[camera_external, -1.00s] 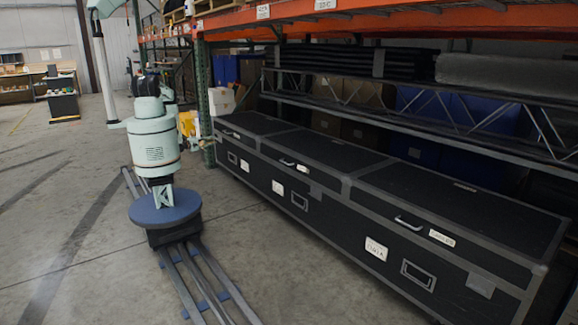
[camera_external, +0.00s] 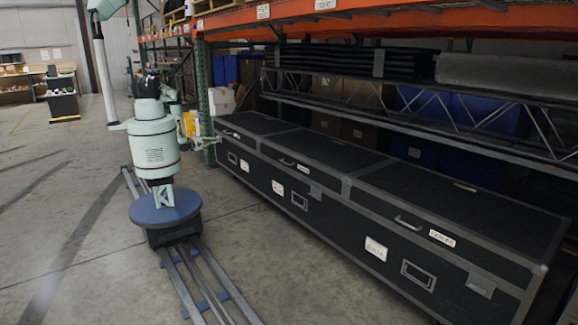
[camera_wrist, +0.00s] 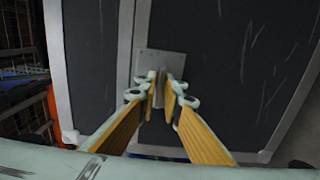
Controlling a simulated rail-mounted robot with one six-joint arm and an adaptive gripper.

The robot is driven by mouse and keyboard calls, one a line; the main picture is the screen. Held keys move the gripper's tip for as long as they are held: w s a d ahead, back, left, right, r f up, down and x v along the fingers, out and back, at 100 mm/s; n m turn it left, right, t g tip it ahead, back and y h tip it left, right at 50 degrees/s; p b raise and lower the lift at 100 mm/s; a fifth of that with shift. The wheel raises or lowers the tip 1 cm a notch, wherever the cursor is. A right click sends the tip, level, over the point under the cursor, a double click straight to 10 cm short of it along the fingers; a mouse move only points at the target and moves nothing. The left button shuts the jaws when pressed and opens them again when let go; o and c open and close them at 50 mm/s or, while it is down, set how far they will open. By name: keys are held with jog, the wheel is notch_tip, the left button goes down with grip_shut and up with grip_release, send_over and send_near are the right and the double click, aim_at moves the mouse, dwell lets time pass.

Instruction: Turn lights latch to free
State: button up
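In the wrist view, a small grey metal latch (camera_wrist: 158,66) sits on the dark face of a case, near the pale trim strip between two panels. My gripper (camera_wrist: 162,90) has its two orange-yellow fingers on either side of the latch's raised tab. A narrow gap shows between the fingertips, and I cannot tell whether either touches the tab. No label reading "lights" is legible.
The floor left of my rail is clear.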

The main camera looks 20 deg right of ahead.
jog(key=shift+n, duration=0.4)
grip_shut()
jog(key=n, duration=0.3)
jog(key=shift+n, duration=0.4)
jog(key=n, duration=0.8)
jog(key=shift+n, duration=2.6)
jog(key=o, duration=0.6)
grip_release()
